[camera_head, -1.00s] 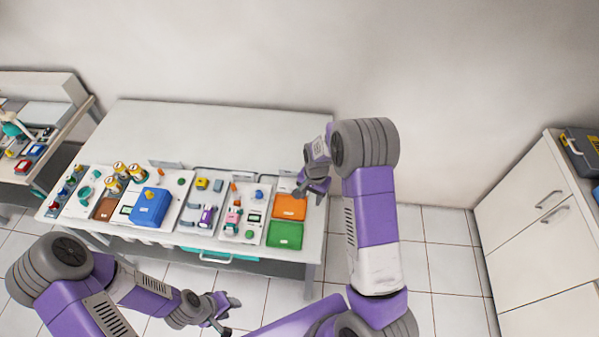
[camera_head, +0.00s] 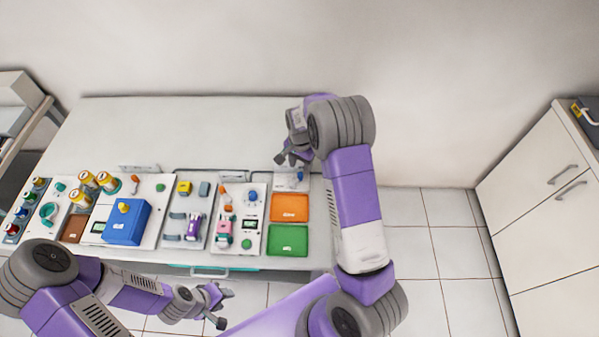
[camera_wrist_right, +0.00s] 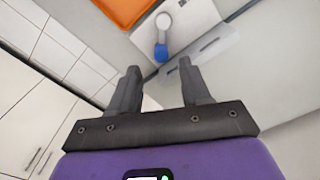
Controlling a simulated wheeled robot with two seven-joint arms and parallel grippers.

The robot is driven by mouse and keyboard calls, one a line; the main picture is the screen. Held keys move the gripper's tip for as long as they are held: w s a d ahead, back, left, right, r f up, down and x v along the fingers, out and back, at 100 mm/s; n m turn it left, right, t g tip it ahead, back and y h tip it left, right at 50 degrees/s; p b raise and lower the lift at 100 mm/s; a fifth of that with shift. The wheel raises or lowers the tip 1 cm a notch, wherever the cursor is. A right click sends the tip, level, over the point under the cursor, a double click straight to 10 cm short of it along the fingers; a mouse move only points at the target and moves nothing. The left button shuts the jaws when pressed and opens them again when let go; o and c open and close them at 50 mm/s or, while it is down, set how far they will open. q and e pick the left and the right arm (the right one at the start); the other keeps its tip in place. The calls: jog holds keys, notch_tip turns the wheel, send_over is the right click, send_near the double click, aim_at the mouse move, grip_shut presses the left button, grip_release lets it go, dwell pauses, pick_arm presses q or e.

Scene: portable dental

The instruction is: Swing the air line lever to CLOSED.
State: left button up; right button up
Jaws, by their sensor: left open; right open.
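A small white panel (camera_head: 287,183) lies at the right of the bench, behind the orange tray. In the right wrist view, the panel (camera_wrist_right: 196,17) carries a lever with a pale round pivot and a blue tip (camera_wrist_right: 161,53). I take this as the air line lever; no OPEN or CLOSED marking is readable. My right gripper (camera_head: 292,159) is open and empty, just behind the panel. In the wrist view its fingers (camera_wrist_right: 158,82) are apart, with the blue tip beyond the gap between them, not visibly touching. My left gripper (camera_head: 222,305) is open and empty in front of the bench.
An orange tray (camera_head: 289,208) and a green tray (camera_head: 288,240) lie in front of the panel. Left of them are panels with knobs, gauges and a blue box (camera_head: 127,222). The bench's rear surface (camera_head: 190,130) is clear. A white cabinet (camera_head: 540,200) stands far right.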

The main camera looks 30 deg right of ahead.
aim_at(300, 174)
notch_tip(300, 174, down, 5)
jog(key=shift+w+r, duration=0.1)
dwell(0.3)
grip_shut()
